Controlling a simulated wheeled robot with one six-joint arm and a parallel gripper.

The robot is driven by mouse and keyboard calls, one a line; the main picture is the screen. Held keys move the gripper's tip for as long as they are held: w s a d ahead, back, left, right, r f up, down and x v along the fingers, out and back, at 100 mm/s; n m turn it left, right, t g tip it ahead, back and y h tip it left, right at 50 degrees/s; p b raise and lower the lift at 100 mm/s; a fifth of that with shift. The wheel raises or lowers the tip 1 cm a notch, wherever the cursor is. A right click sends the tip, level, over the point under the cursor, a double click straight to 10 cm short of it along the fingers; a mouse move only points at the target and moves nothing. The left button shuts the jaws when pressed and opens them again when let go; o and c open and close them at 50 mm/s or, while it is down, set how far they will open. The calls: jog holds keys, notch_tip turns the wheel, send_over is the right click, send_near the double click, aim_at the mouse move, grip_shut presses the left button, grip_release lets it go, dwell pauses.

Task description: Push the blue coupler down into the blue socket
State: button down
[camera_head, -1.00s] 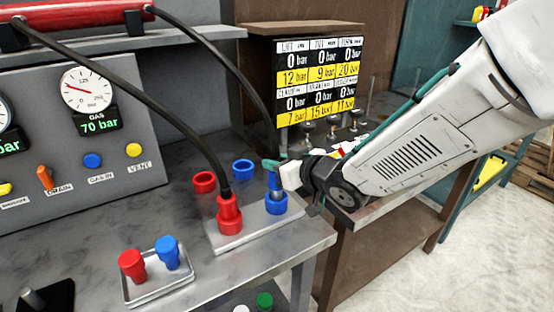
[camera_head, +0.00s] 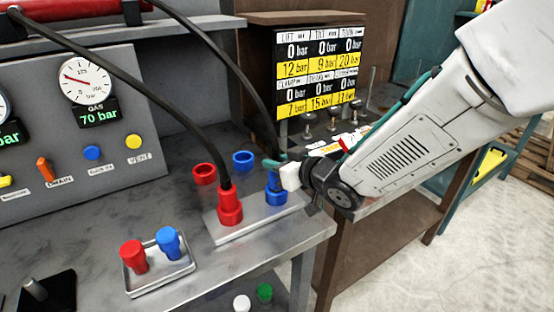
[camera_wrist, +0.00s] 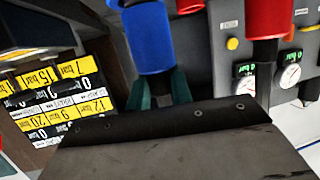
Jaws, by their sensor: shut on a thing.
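The blue coupler (camera_head: 273,181), on the end of a black hose, stands upright at the blue socket (camera_head: 276,198) on the metal plate. Its lower end meets the socket's rim or is inside it; how deep it sits I cannot tell. My gripper (camera_head: 275,164) is shut on the upper part of the coupler from the right, with teal fingers. In the wrist view, which is upside down, a blue body (camera_wrist: 148,40) shows beyond my teal fingers (camera_wrist: 165,92). The coupler's top is partly hidden by the fingers.
A red coupler (camera_head: 229,204) with a hose stands just left on the same plate (camera_head: 245,228). A tray (camera_head: 160,280) with red and blue caps is at front left. A display panel (camera_head: 320,75) stands behind.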

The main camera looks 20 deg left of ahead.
jog(key=shift+f, duration=0.2)
jog(key=c, duration=1.2)
grip_release()
jog(key=shift+o, duration=0.2)
jog(key=v, duration=0.7)
jog(key=shift+s+d, duration=0.25)
jog(key=shift+d, duration=0.05)
